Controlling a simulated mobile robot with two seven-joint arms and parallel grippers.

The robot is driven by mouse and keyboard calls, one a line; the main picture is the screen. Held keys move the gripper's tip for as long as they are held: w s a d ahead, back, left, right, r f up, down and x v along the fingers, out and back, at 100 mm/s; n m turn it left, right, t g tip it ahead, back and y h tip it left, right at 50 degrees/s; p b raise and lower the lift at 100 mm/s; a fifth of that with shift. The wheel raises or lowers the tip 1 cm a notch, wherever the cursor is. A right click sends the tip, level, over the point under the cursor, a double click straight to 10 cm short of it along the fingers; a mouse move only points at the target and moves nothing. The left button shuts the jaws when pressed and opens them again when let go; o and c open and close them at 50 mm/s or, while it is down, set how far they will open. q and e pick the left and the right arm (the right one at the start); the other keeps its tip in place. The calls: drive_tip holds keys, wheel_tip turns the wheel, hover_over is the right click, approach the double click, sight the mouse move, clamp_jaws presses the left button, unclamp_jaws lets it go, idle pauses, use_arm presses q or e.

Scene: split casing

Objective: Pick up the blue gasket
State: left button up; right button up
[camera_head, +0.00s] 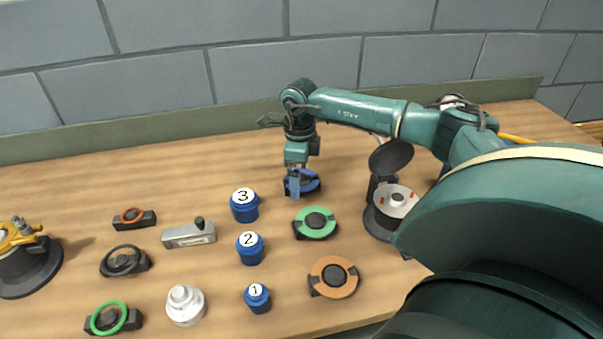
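A flat blue round piece with a dark centre (309,184), which looks like the blue gasket, lies on the table towards the back. My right gripper (293,187) points down at its left side and covers part of it. The fingertips overlap the blue piece in this view. I cannot tell whether they touch it or how far apart they are. My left gripper is not in view.
Green (315,222) and orange (333,276) round pieces lie nearer. Blue numbered jars (250,248) stand left of them. A round casing (395,201) stands right, beneath my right arm. Ring holders (121,261) are at left. A wall is behind.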

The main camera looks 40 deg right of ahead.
drive_tip(key=shift+f, duration=0.25)
drive_tip(key=shift+c, duration=0.3)
drive_tip(key=c, duration=1.5)
drive_tip(key=shift+r, duration=0.1)
drive_tip(key=shift+c, duration=0.2)
